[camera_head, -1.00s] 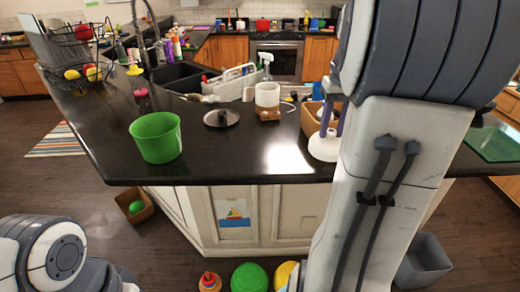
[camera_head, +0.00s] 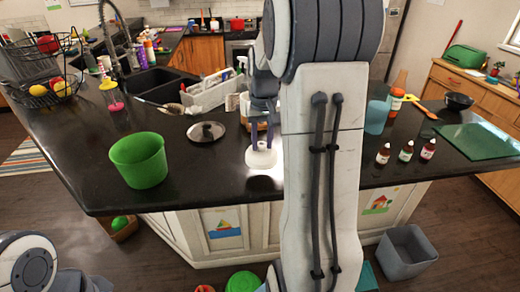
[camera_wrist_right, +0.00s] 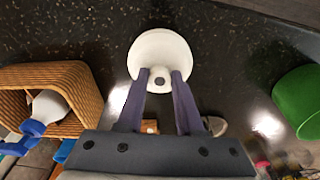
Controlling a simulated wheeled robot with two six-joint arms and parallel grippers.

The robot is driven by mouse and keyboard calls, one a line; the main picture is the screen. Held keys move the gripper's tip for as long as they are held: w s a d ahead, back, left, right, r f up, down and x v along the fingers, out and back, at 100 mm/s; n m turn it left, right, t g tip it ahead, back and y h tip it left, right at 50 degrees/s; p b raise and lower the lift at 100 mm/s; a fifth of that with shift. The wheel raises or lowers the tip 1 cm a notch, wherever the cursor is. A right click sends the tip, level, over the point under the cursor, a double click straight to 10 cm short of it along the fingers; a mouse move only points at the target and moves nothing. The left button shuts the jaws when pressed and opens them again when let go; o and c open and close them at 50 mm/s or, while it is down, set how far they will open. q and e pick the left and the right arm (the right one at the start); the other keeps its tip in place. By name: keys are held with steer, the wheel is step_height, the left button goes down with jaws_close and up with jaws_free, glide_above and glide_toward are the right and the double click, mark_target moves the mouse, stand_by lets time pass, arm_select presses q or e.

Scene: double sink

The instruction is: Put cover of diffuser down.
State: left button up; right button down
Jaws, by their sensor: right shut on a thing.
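The diffuser cover (camera_head: 262,160) is a white dome with a small knob on top. In the head view it is over the dark counter, left of my right forearm. My right gripper (camera_head: 264,142) points down, with its purple fingers shut on the knob. The right wrist view shows the white cover (camera_wrist_right: 161,52) between the tips of my right gripper (camera_wrist_right: 161,78). I cannot tell whether the cover touches the counter. Of my left arm only a part shows at the lower left; its gripper is out of view.
A green tub (camera_head: 139,160) and a metal lid (camera_head: 206,131) stand left of the cover. Several small bottles (camera_head: 405,151) and a green board (camera_head: 478,141) are on the right. A wicker basket (camera_wrist_right: 65,85) shows in the wrist view. Dark counter around the cover is clear.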

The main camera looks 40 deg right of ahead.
mark_target(260, 151)
steer(key=shift+w+a+f, duration=0.15)
steer(key=shift+w+f, duration=0.05)
steer(key=shift+w, duration=0.05)
step_height(260, 151, down, 3)
steer(key=shift+f+p, duration=0.1)
steer(key=shift+p, duration=0.45)
steer(key=shift+f, duration=0.4)
steer(key=shift+f, duration=0.1)
steer(key=c, duration=0.6)
jaws_free()
steer(key=shift+o, duration=0.2)
